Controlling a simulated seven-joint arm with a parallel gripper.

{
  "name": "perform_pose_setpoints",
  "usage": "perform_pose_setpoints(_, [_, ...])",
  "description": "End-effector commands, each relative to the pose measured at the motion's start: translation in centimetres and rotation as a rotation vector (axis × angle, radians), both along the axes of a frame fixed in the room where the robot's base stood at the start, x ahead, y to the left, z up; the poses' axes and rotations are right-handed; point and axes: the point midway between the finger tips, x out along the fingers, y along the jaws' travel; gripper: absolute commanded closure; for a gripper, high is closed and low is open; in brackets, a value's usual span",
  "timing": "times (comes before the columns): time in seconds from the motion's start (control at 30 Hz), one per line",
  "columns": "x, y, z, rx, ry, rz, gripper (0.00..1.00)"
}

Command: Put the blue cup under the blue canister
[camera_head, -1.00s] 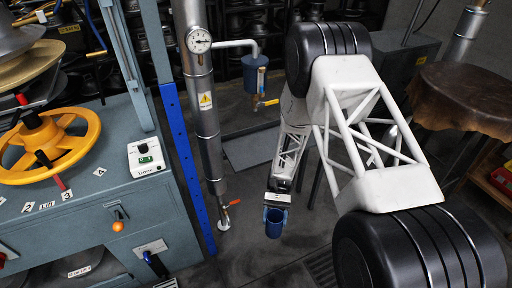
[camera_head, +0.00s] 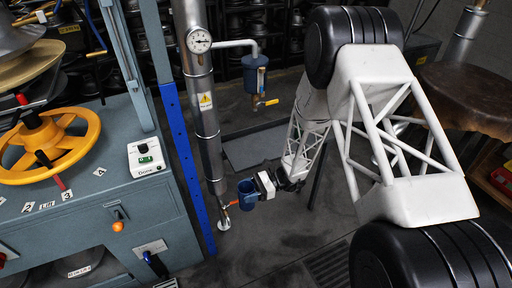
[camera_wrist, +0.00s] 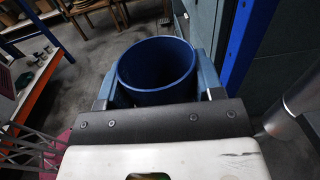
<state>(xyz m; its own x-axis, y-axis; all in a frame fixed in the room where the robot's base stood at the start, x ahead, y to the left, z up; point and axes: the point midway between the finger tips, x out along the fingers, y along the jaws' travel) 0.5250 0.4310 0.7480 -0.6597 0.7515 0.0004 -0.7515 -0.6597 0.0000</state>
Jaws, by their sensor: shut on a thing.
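The blue cup (camera_head: 246,191) is upright, low in front of the vertical steel pipe in the head view. My gripper (camera_head: 258,188) is shut on it from the right side. In the wrist view the empty blue cup (camera_wrist: 157,72) shows its open mouth, with my gripper's fingers (camera_wrist: 157,90) on both sides of it. The blue canister (camera_head: 256,74) hangs from a grey pipe further back, with a brass fitting and a yellow-handled valve (camera_head: 267,103) below it. The cup is to the left of the canister and well below it.
The steel pipe (camera_head: 208,120) with a gauge (camera_head: 199,41) stands close to the cup, with a red-handled valve (camera_head: 231,204) near it. A blue post (camera_head: 187,165) and the grey machine (camera_head: 100,200) are to the left. Floor below the canister is open.

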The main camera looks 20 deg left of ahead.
Motion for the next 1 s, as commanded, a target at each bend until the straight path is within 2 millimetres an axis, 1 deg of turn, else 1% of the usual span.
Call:
perform_pose_setpoints(0.2, [3.2,1.6,1.3,0.0,0.0,-0.232,0.65])
perform_pose_setpoints(0.37, [5.8,2.3,2.2,0.0,0.0,-0.403,0.65])
perform_pose_setpoints(0.5, [8.4,2.5,3.0,0.001,-0.001,-0.553,0.65])
perform_pose_setpoints(0.67, [11.4,2.3,3.9,0.0,-0.001,-0.724,0.65])
perform_pose_setpoints(0.8, [14.0,1.7,4.6,0.0,0.0,-0.868,0.65])
perform_pose_setpoints(1.0, [16.8,0.6,5.3,0.0,0.001,-1.026,0.65])
